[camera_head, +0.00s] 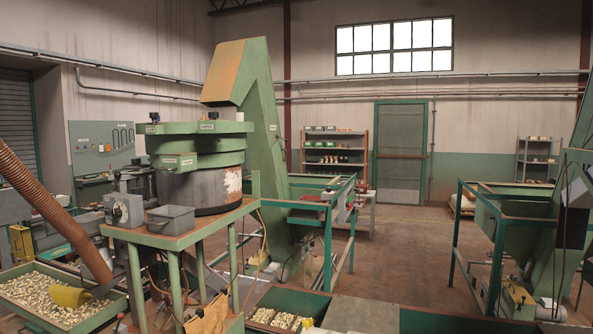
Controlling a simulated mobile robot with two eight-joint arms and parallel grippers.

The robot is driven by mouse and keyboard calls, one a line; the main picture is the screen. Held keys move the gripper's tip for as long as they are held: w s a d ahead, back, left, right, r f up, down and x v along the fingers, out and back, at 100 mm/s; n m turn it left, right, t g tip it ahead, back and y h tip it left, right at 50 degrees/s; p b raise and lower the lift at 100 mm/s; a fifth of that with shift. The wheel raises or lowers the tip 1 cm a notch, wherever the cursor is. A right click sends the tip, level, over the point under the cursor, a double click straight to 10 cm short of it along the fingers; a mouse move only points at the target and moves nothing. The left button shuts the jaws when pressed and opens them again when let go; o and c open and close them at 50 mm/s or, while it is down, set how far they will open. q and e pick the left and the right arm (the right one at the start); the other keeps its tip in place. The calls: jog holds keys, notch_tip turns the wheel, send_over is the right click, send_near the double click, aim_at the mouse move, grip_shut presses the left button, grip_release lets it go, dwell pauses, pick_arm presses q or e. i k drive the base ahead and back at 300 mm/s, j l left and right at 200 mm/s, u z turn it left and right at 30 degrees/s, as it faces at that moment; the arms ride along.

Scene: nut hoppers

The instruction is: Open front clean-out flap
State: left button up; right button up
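I cannot pick out a clean-out flap for certain in the head view. A green drum machine (200,170) with a worn grey metal lower body stands on a brown-topped table at the left. A tall green inclined elevator (245,130) with a rusty orange hood rises behind it. A green hopper (512,224) sits in a teal frame at the right. No flap is seen standing open on any of them. Neither of my grippers shows in this view, so I see no contact with anything.
A tray of nuts (112,312) with a yellow scoop (70,297) lies at lower left, below a brown corrugated hose (50,205). A grey bin (171,219) stands on the table (185,240). Open floor (410,255) lies between the machines, towards a green-framed door (401,150).

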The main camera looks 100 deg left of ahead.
aim_at(169, 162)
jog(key=i+z, duration=0.1)
jog(key=z, duration=7.65)
jog(key=i+j, duration=0.15)
jog(key=j, duration=0.2)
jog(key=i+j+z, duration=0.1)
jog(key=j, duration=0.2)
jog(key=i+j, duration=0.2)
jog(key=j, duration=0.15)
jog(key=i+j+z, duration=0.1)
jog(key=j, duration=0.2)
jog(key=i+j+z, duration=0.1)
jog(key=j, duration=0.25)
jog(key=i+j+z, duration=0.15)
jog(key=i+j, duration=0.25)
jog(key=i+j+z, duration=0.1)
jog(key=i+j, duration=0.3)
jog(key=j, duration=0.2)
